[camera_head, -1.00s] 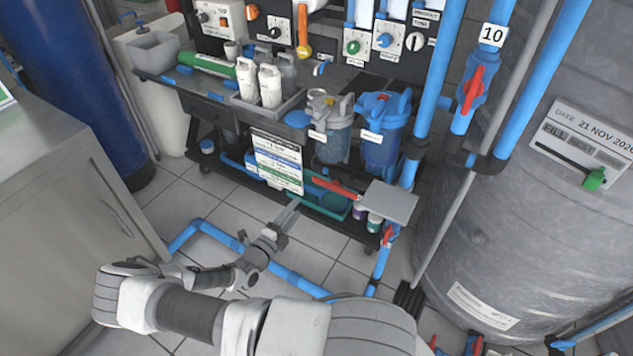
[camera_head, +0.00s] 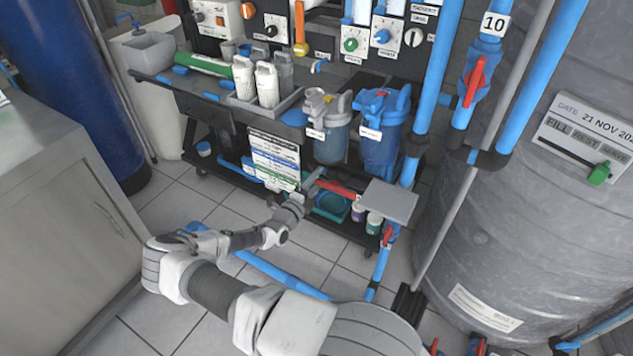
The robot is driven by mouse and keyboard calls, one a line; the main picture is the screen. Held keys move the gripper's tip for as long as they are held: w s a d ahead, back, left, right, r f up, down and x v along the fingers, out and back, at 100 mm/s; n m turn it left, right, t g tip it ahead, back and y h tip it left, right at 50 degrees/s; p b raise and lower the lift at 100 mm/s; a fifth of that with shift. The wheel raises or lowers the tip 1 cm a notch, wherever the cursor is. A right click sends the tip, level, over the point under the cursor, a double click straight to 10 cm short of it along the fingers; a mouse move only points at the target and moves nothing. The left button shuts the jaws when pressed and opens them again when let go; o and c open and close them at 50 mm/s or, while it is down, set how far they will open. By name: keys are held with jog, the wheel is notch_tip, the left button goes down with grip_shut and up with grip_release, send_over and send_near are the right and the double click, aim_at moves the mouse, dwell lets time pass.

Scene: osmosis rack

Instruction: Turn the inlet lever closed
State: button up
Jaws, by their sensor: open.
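My gripper (camera_head: 310,181) is at the end of my grey and white arm, low in front of the rack. It is open, though its fingers look small and the gap between them is hard to see. A long red lever (camera_head: 338,190) lies just right of the fingertips, nearly level, under the filter housings. It may be the inlet lever, but no readable label confirms this. I cannot tell whether the gripper touches it. Other red handles show on the pipe marked 10 (camera_head: 475,82) and on the low blue pipe (camera_head: 389,234).
A clear filter housing (camera_head: 330,143) and a blue one (camera_head: 380,148) hang above the lever. A label board (camera_head: 274,158) stands to its left, a grey plate (camera_head: 388,200) to its right. A teal tray (camera_head: 331,207) is below. A steel cabinet (camera_head: 60,200) stands at left.

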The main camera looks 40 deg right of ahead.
grip_shut()
dwell(1.4)
